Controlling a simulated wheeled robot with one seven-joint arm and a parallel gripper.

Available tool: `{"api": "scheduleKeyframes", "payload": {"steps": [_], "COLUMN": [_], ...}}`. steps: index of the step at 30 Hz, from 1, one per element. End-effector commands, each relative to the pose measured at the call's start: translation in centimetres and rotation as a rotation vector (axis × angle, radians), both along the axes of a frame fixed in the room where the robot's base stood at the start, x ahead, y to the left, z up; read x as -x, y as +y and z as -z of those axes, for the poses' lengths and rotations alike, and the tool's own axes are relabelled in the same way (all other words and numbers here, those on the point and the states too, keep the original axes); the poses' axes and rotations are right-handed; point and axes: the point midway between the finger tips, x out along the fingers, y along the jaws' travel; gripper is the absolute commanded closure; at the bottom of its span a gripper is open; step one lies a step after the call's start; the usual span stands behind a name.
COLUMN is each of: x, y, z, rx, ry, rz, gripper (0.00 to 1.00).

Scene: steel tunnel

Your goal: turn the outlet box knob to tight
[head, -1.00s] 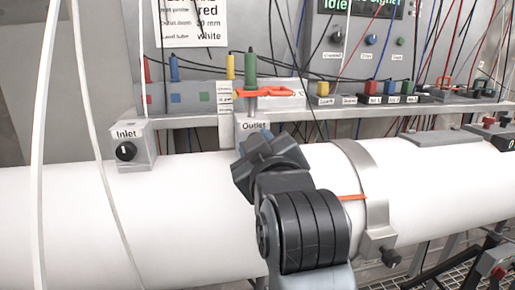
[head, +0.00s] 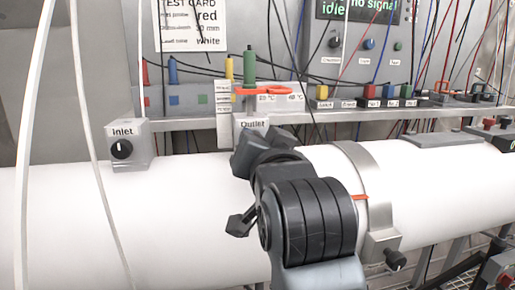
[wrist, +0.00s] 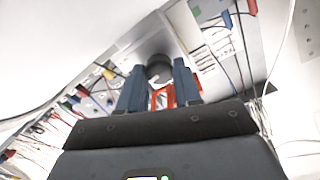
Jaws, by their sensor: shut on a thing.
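The outlet box (head: 252,124), a grey box labelled "Outlet", sits on top of the white pipe; my arm covers its lower part in the head view. In the wrist view its dark round knob (wrist: 160,68) shows between the two fingers of my gripper (wrist: 159,77). The gripper is shut on the knob. The knob's pointer shows only as a small light mark, and I cannot read its setting. In the head view the knob is hidden behind my wrist.
The inlet box (head: 129,145) with its black knob stands on the pipe (head: 70,210) to the left. A metal clamp (head: 362,190) rings the pipe at right. White cables hang at far left.

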Motion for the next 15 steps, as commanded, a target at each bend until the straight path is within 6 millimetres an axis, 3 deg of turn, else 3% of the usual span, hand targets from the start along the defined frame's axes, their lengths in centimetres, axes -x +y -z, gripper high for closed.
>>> {"api": "scheduleKeyframes", "payload": {"steps": [15], "x": [0.0], "y": [-0.05], "z": [0.43], "rx": [-0.469], "ry": [0.138], "rz": [0.0], "gripper": [0.97]}}
